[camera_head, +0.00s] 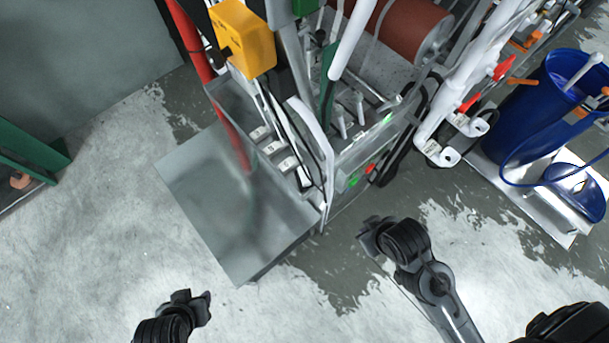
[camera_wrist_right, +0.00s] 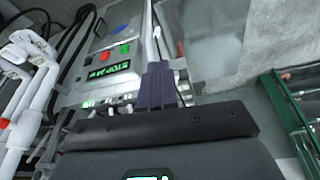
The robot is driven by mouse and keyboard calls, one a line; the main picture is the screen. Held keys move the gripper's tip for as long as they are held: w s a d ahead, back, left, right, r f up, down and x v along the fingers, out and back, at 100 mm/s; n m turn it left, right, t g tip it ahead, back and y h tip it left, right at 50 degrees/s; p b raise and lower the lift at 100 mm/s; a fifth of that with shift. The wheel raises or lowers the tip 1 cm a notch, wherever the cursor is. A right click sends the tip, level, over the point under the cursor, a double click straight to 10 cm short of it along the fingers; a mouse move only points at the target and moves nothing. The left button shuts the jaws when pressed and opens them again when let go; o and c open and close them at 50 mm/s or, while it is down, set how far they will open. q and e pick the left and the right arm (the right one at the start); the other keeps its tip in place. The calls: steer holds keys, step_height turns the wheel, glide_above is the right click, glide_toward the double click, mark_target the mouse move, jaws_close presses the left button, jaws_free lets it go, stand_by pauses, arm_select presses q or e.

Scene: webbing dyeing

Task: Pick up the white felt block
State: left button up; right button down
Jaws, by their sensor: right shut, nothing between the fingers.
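I cannot make out a white felt block for certain in either view. Several small pale blocks (camera_head: 273,147) sit in a row on the machine's near edge, above the metal plate; I cannot tell whether one of them is felt. My right gripper (camera_head: 368,238) is over the wet floor, right of the plate and apart from the machine. In the right wrist view its dark fingers (camera_wrist_right: 157,85) are shut and empty, pointing towards a panel with a green display (camera_wrist_right: 108,73). My left gripper (camera_head: 198,300) is low at the left, over bare floor; its finger gap is unclear.
The grey metal plate (camera_head: 225,205) juts out in front of the machine. A yellow box (camera_head: 243,38) and a red pole (camera_head: 195,45) rise above it. White pipes (camera_head: 440,120) and a blue barrel (camera_head: 530,110) stand at the right. The near floor is mostly clear.

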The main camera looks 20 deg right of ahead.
steer(key=c, duration=1.8)
jaws_free()
steer(key=o, duration=1.4)
steer(key=shift+c, duration=0.2)
steer(key=shift+w, duration=0.1)
